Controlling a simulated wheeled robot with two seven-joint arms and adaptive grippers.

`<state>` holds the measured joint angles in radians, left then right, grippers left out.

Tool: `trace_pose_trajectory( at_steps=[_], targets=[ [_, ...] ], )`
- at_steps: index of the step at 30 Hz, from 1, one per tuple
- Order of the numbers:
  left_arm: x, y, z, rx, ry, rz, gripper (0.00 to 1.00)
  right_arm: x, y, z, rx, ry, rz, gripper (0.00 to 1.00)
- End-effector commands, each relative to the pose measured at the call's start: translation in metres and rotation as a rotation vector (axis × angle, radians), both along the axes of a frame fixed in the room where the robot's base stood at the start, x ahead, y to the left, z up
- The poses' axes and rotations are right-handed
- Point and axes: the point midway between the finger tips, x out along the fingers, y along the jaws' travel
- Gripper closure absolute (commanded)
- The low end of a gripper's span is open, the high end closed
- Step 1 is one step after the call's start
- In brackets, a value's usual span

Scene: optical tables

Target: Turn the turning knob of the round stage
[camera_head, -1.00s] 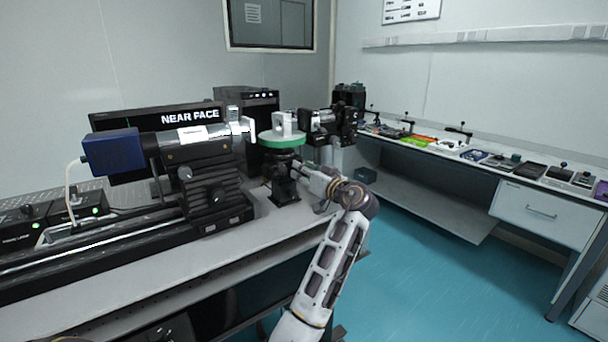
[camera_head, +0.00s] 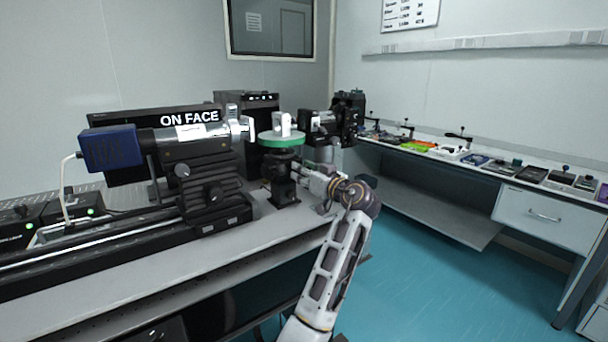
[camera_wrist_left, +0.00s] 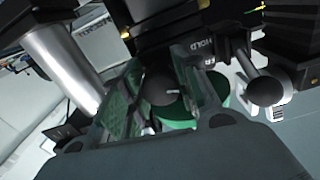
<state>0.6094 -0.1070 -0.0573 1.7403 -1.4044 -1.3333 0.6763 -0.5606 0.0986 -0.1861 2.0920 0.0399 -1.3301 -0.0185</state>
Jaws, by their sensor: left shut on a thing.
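The round stage has a green disc (camera_head: 281,139) on a black post (camera_head: 283,182), with a white block (camera_head: 284,123) on top. It stands at the table's right end in the head view. My left gripper (camera_head: 299,172) reaches the stage from the right, just below the disc. In the left wrist view, a dark round turning knob (camera_wrist_left: 157,88) lies between the two fingers, with the green disc behind it. The gripper is shut on this knob. The fingers hide much of the knob, and in the head view it is too small to make out. My right gripper is out of view.
A black optical instrument with a blue end (camera_head: 112,149) stands left of the stage. A display behind it reads "ON FACE" (camera_head: 189,117). Another black instrument (camera_head: 330,125) is close on the right. A bench with small tools (camera_head: 510,172) runs along the right wall.

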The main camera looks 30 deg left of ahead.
Motion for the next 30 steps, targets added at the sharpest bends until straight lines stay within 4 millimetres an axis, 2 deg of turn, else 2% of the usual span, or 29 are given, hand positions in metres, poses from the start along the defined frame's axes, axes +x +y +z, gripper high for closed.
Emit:
trace_pose_trajectory(
  at_steps=[6, 7, 12, 23, 30],
  targets=[
    [0.0, 0.0, 0.002, 0.002, -0.002, -0.001, 0.93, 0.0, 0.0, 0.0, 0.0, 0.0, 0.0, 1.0],
    [0.0, 0.0, 0.001, 0.003, -0.001, -0.001, 0.66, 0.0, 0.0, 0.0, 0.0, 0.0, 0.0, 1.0],
    [0.0, 0.0, 0.001, 0.001, 0.0, -0.001, 0.47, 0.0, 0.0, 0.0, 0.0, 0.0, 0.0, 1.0],
    [0.0, -0.001, 0.0, 0.0, 0.001, 0.0, 0.47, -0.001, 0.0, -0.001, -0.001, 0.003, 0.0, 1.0],
    [-0.006, -0.016, 0.0, 0.0, 0.001, -0.002, 0.47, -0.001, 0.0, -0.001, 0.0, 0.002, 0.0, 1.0]
  ],
)
